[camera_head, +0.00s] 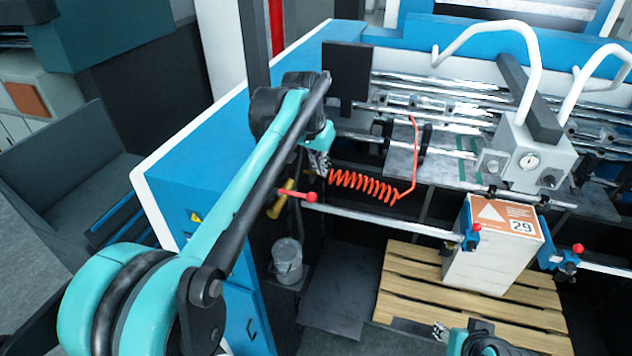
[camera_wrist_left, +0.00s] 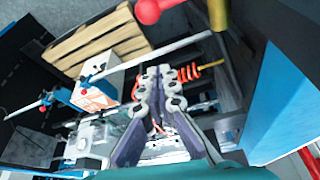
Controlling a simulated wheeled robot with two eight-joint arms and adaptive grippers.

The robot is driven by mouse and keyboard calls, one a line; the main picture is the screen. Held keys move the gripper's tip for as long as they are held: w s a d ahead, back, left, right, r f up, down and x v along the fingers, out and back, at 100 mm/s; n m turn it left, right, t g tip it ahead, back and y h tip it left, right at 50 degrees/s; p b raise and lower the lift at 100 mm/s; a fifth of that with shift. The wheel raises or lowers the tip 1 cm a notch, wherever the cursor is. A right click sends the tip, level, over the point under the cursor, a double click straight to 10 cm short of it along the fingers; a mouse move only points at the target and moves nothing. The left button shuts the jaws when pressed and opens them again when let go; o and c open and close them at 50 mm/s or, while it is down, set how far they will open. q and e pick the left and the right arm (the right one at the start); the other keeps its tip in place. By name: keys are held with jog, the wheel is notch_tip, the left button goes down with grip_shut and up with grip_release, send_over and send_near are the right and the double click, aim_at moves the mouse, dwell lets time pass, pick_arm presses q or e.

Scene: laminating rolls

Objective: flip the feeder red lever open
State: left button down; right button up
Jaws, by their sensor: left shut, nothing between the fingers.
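The red lever (camera_head: 293,194), with a round red knob, sticks out at the left end of the feeder's front rail. In the left wrist view the red lever (camera_wrist_left: 152,10) is at the top edge, partly cut off, and apart from the fingers. My left gripper (camera_head: 320,172) hangs just above the lever, beside the orange coiled cord. In its wrist view the fingers of my left gripper (camera_wrist_left: 166,72) are together with nothing between them. My right gripper (camera_head: 440,332) is at the bottom of the head view; its fingers are too small to read.
A yellow handle (camera_head: 288,185) is beside the lever. The orange coiled cord (camera_head: 362,186) hangs to the right. A white box (camera_head: 480,262) stands on a wooden pallet (camera_head: 395,268). Blue clamps with red knobs (camera_head: 475,227) sit on the rail.

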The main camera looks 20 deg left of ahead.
aim_at(296, 194)
pick_arm(q)
jog(key=shift+m, duration=0.4)
jog(key=s+f, duration=0.1)
jog(key=s+f+p, duration=0.1)
jog(key=s+f, duration=0.1)
jog(key=f, duration=0.1)
jog(key=shift+s+a, duration=0.15)
jog(key=shift+a, duration=0.15)
dwell(0.3)
